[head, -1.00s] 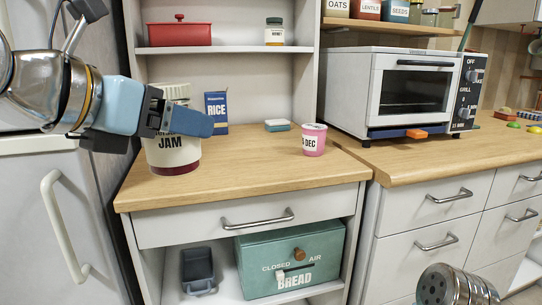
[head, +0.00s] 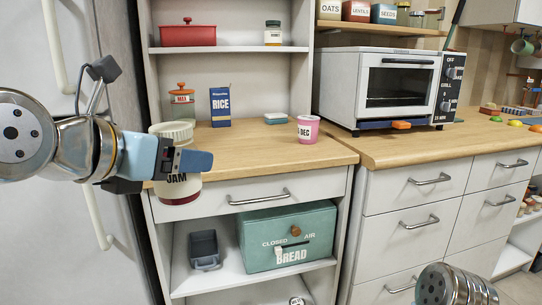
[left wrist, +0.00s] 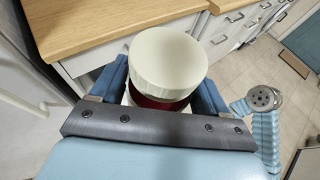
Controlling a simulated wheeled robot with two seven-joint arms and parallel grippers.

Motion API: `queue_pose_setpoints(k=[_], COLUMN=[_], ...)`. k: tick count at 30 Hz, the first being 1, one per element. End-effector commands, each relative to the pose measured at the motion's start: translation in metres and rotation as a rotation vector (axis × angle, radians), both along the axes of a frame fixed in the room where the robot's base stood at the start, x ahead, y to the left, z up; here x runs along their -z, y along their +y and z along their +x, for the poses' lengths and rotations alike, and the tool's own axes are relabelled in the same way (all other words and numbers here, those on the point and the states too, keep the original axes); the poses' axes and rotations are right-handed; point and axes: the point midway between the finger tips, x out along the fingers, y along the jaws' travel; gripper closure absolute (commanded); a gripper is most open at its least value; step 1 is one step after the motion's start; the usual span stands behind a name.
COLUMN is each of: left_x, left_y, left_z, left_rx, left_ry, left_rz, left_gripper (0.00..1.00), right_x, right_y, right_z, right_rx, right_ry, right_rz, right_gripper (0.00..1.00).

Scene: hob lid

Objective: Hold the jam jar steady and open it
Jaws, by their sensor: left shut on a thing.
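The jam jar (head: 180,191) has a cream lid (head: 172,130), a pale label reading JAM and dark red showing at its base. My left gripper (head: 190,161) is shut around the jar, which is upright in front of the counter's left front corner. In the left wrist view the round lid (left wrist: 168,60) sits on the jar between the two blue fingers, with a dark red band below it. The fingers hide part of the jar's body. Only a metal link of my right arm shows at the lower right; its gripper is out of view.
The wooden counter (head: 255,160) holds a MIX jar (head: 181,104), a RICE box (head: 220,107), a small teal-and-white container (head: 276,118) and a pink cup (head: 307,130). A toaster oven (head: 380,88) stands to the right. A teal bread box (head: 287,238) sits below. The counter's middle is clear.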

Motion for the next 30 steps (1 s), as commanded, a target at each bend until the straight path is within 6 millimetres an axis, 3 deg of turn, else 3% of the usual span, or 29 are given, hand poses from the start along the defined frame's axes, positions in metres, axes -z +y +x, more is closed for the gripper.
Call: queue_pose_setpoints(k=[8, 13, 16, 30], left_x=[0.092, 0.183, 0.22, 0.293], left_y=[0.016, 0.033, 0.04, 0.05], left_z=[0.042, 0.084, 0.102, 0.139], left_rx=[-0.102, -0.201, -0.246, -0.327], left_ry=[0.011, 0.021, 0.015, 0.007], left_rz=[0.002, 0.001, -0.002, -0.007], left_gripper=[0.87, 0.87, 0.87, 0.87], right_x=[0.0, 0.0, 0.0, 0.0], right_y=[0.0, 0.0, 0.0, 0.0], right_z=[0.0, 0.0, 0.0, 0.0], right_rx=[0.0, 0.0, 0.0, 0.0], right_ry=[0.0, 0.0, 0.0, 0.0], right_rz=[0.0, 0.0, 0.0, 0.0], right_gripper=[0.16, 0.16, 0.16, 0.16])
